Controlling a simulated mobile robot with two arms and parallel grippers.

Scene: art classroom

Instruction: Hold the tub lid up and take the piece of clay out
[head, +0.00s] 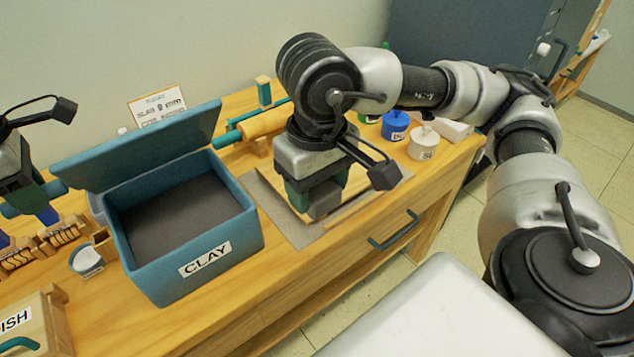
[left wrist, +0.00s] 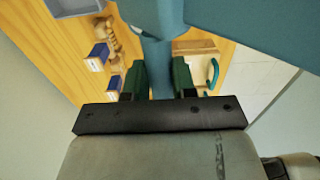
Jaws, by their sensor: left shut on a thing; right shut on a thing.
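The teal tub (head: 225,255) marked CLAY stands on the wooden bench with its lid (head: 150,145) raised. Its inside looks dark grey, with no separate piece visible in it. My left gripper (head: 45,195) is at the lid's left edge. In the left wrist view its green fingers (left wrist: 158,82) are shut on a teal part of the lid (left wrist: 240,28). My right gripper (head: 318,195) is to the right of the tub, pointing down over a board (head: 275,198). It is shut on a grey block, the piece of clay (head: 325,203). Whether the clay touches the board is unclear.
A rolling pin (head: 262,124) lies behind the board. A blue jar (head: 395,125) and a white jar (head: 423,145) stand at the right. Wooden tools (head: 62,235) and a wooden box marked DISH (head: 35,320) are at the left. A drawer handle (head: 394,232) sticks out in front.

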